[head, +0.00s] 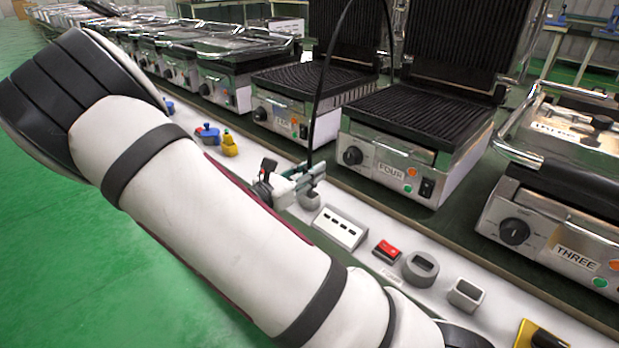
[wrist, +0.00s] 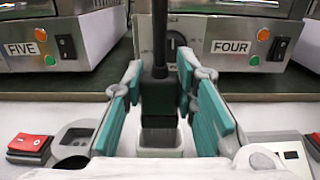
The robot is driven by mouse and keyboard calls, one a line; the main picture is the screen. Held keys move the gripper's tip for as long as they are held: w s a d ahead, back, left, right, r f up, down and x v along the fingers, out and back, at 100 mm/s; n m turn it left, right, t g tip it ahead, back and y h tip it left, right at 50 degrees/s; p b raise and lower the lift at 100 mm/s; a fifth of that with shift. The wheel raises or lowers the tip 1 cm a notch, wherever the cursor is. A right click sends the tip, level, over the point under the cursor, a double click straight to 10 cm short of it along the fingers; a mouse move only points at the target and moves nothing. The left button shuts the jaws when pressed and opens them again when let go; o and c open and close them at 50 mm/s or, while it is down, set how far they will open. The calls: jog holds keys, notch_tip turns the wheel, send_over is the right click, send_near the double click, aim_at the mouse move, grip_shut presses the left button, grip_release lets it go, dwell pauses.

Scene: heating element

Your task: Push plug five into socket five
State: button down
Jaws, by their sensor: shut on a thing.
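My gripper (wrist: 160,75) has its teal fingers shut on a dark plug (wrist: 159,100), with a black cable rising from its top. The plug stands upright over a grey socket (wrist: 161,139). Its lower end meets the socket opening, but I cannot tell how deep it sits. No number shows on the plug or socket. In the head view my gripper (head: 314,178) is above the white strip, with the cable (head: 319,110) looping up from it; the plug is mostly hidden there. The grey socket (head: 309,201) shows just below the fingers.
Grills labelled FIVE (head: 285,118) and FOUR (head: 395,172) stand behind the strip. Right of my gripper in the head view are a slotted white panel (head: 340,228), a red switch (head: 386,249), a round grey socket (head: 421,267) and a square one (head: 467,293). Blue and yellow plugs (head: 229,146) lie left.

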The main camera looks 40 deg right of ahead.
aim_at(308, 167)
jog(key=r, duration=0.2)
jog(key=r+p, duration=0.2)
jog(key=r, duration=0.1)
jog(key=shift+w+r, duration=0.25)
jog(key=shift+r, duration=0.1)
jog(key=w+a+p, duration=0.1)
jog(key=w+p, duration=0.4)
jog(key=w, duration=0.3)
jog(key=shift+w+a+r, duration=0.15)
jog(key=shift+w+a, duration=0.15)
jog(key=shift+a, duration=0.05)
jog(key=shift+p, duration=0.3)
notch_tip(308, 167, down, 6)
jog(key=b, duration=0.3)
jog(key=shift+r, duration=0.1)
jog(key=shift+p, duration=0.6)
dwell(0.9)
jog(key=shift+f+b, duration=1.1)
jog(key=shift+f, duration=1.1)
jog(key=c, duration=1.2)
grip_release()
